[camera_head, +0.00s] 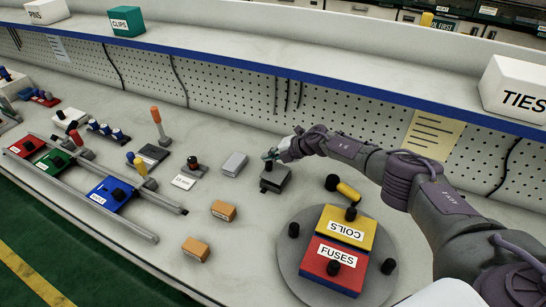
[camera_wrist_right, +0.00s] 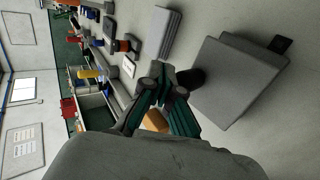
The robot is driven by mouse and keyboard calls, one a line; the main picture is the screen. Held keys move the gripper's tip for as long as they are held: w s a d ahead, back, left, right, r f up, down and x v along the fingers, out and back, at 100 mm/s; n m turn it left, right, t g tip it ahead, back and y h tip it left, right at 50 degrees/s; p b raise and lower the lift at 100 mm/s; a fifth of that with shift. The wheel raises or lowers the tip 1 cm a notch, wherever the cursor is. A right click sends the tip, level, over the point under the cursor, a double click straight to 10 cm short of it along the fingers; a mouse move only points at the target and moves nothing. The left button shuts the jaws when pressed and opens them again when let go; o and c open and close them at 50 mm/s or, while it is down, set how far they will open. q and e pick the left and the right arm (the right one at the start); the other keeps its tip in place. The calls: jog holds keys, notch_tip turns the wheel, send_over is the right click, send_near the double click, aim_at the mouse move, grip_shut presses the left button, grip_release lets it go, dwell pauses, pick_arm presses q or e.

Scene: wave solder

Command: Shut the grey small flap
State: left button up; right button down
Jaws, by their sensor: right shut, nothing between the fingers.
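The small dark grey box (camera_head: 277,180) with a grey lid, which I take for the small flap, sits on the bench in the middle of the head view. It has a black knob (camera_head: 268,166) on top and a small dark tab at its front. In the right wrist view the grey box (camera_wrist_right: 235,82) lies to the right, its black knob (camera_wrist_right: 192,76) beside the fingers. My right gripper (camera_head: 270,156) is shut and empty just above and behind the knob; it also shows in the wrist view (camera_wrist_right: 163,80). Whether it touches the knob, and how far the lid stands open, I cannot tell.
A plain light grey block (camera_head: 234,164) stands left of the box. A round turntable (camera_head: 295,285) with yellow COILS and red FUSES boxes stands to the right, near a yellow-handled knob (camera_head: 347,190). Orange blocks (camera_head: 223,211) lie in front. The blue-edged shelf (camera_head: 300,75) runs behind.

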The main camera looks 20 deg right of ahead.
jog(key=shift+w+a+f+b, duration=0.3)
jog(key=shift+f+b, duration=0.05)
jog(key=shift+f, duration=0.05)
jog(key=shift+r, duration=0.1)
dwell(0.4)
